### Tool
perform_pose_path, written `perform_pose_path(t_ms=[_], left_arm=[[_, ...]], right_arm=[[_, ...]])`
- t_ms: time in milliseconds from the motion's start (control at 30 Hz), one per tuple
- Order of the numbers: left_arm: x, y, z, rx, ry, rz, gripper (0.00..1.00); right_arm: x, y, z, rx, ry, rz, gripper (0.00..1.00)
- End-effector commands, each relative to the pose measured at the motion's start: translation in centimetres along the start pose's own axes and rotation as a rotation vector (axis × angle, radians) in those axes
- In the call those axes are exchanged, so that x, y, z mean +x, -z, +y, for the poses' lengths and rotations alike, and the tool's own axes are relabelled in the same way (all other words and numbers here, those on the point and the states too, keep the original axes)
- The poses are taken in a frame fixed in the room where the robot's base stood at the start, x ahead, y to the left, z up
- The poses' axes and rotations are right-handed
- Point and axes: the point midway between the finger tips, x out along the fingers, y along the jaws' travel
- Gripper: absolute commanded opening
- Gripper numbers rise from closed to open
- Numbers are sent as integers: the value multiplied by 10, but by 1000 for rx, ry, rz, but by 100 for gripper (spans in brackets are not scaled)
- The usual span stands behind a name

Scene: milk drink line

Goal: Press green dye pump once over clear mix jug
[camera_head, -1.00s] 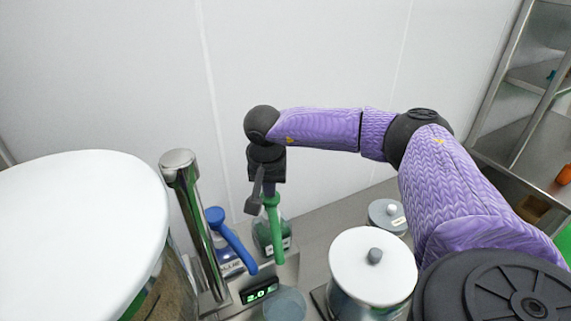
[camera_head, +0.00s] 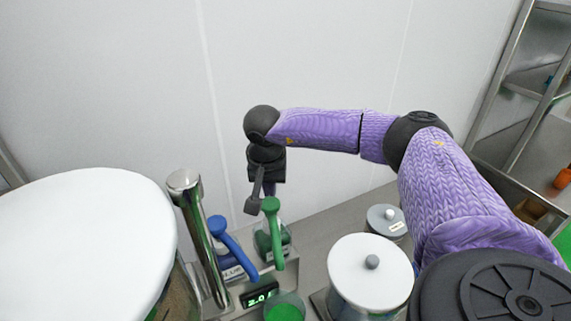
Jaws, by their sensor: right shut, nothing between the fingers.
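The green dye pump (camera_head: 271,206) is a green head and spout on a clear bottle (camera_head: 264,240) at the lower middle. Its spout points down toward the clear mix jug (camera_head: 285,312), which is cut off by the bottom edge and shows green inside. My right gripper (camera_head: 254,206) is shut and empty, pointing down at the pump head. Its fingertips overlap the head's left edge in the picture; I cannot tell whether they touch. My left gripper is out of view.
A blue pump (camera_head: 218,226) and a metal column (camera_head: 190,205) stand left of the green pump. A lit display (camera_head: 259,294) is in front. White-lidded canisters (camera_head: 370,272) stand to the right, and a large white lid (camera_head: 80,235) fills the left.

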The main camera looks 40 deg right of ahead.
Motion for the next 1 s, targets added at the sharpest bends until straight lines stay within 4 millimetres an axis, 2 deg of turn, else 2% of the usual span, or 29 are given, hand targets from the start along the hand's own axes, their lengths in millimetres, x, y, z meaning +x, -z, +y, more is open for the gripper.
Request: perform_pose_path(t_ms=[533, 1000], left_arm=[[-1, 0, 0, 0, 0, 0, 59], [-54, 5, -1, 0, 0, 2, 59]], right_arm=[[-1, 0, 0, 0, 1, 1, 0], [-60, 12, 0, 0, 1, 1, 0]])
